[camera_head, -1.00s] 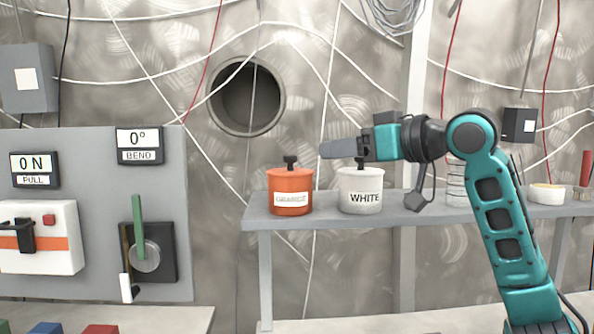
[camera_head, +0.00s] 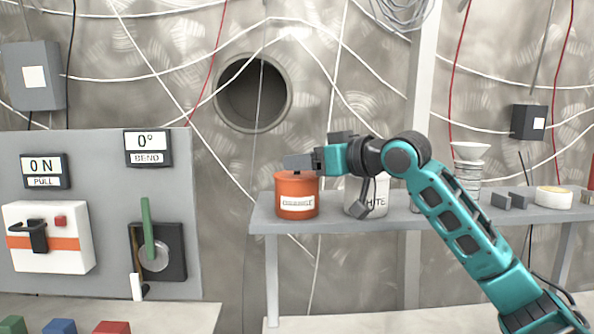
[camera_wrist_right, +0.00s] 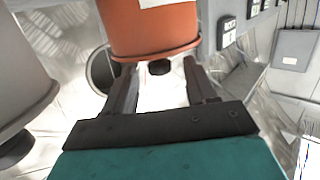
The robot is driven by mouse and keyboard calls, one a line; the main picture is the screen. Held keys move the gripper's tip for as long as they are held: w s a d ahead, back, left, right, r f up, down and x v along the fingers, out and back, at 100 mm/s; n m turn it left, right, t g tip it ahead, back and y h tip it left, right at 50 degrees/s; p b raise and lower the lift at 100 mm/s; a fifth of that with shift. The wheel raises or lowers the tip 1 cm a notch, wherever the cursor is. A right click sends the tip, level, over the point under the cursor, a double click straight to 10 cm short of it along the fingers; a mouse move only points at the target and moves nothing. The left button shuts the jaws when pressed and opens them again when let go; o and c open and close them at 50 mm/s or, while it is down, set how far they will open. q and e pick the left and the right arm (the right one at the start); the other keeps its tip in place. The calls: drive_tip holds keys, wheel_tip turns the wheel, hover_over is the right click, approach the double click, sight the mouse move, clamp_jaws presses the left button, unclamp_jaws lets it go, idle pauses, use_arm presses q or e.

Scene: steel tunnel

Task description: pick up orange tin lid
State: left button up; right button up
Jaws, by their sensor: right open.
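The orange tin (camera_head: 297,200) stands upright on the grey shelf with its lid on. In the right wrist view, which looks upside down, the orange lid (camera_wrist_right: 158,52) is at the top centre. Its black knob (camera_wrist_right: 159,67) shows between the two finger tips of my right gripper (camera_wrist_right: 160,85), with gaps on both sides. The gripper is open and holds nothing. My left gripper is not in view.
The white tin (camera_head: 368,196) stands just right of the orange one, partly behind my right arm. The grey shelf (camera_head: 265,222) also carries small dark blocks (camera_head: 510,201) and a pale bowl (camera_head: 553,197) farther right. A control panel (camera_head: 100,180) stands at left.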

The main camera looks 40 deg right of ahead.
drive_tip(key=shift+w+p, duration=0.3)
drive_tip(key=shift+w, duration=0.75)
drive_tip(key=shift+w+a+f, duration=0.1)
drive_tip(key=shift+w+f, duration=0.15)
drive_tip(key=shift+w, duration=0.1)
drive_tip(key=shift+c, duration=0.4)
clamp_jaws()
wheel_tip(320, 180, up, 7)
drive_tip(key=shift+f+p, duration=0.2)
drive_tip(key=shift+p, duration=0.95)
drive_tip(key=shift+r, duration=0.35)
wheel_tip(320, 180, up, 13)
drive_tip(key=shift+f, duration=0.15)
